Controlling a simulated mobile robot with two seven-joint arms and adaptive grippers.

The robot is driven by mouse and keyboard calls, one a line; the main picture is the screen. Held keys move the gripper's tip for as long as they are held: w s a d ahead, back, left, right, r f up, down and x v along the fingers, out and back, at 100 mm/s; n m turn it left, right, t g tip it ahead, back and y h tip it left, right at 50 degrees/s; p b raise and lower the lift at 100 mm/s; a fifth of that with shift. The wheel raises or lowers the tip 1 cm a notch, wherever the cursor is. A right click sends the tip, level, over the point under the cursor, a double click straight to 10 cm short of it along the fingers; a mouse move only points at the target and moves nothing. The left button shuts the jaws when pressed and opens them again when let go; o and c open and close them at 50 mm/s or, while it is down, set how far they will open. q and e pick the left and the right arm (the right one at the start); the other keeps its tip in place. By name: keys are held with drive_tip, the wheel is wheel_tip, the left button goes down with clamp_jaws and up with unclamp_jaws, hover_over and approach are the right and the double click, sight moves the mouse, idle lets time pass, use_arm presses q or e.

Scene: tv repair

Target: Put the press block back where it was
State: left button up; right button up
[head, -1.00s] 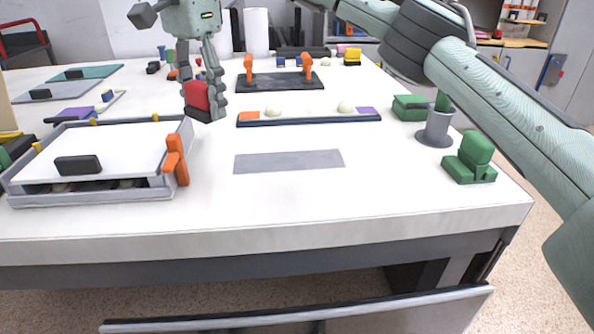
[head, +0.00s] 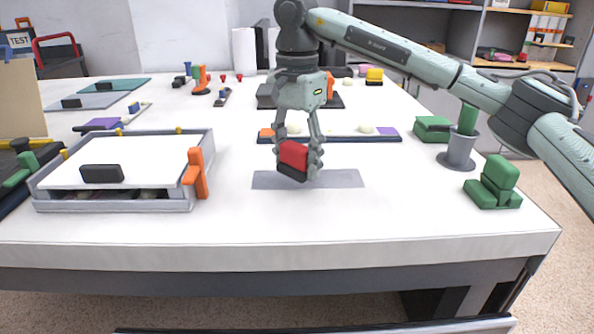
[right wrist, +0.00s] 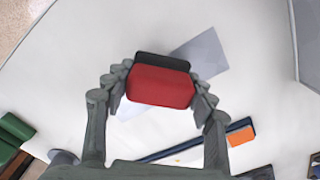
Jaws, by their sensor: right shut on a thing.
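The press block (head: 293,157) is red with a black base. My right gripper (head: 299,162) is shut on it and holds it a little tilted, over or just in front of a flat grey rectangle (head: 340,179) on the table. In the right wrist view the red block (right wrist: 161,86) sits between both fingers (right wrist: 160,92), with its black part at the far side. The grey rectangle (right wrist: 205,55) shows behind it there. The exact gap between block and table is hard to tell. My left gripper is not in view.
A grey tray-like frame with a white panel (head: 130,160) and orange latch (head: 195,172) stands at left. A dark strip (head: 350,138) with round pale pieces lies behind the block. Green pieces (head: 493,185) and a grey cup (head: 458,150) stand at right. The front table area is clear.

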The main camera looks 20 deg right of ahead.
sight(297, 172)
wheel_tip(297, 172, down, 3)
drive_tip(key=shift+r, duration=0.15)
drive_tip(key=shift+f, duration=0.3)
drive_tip(key=o, duration=1)
drive_tip(key=shift+r, duration=0.1)
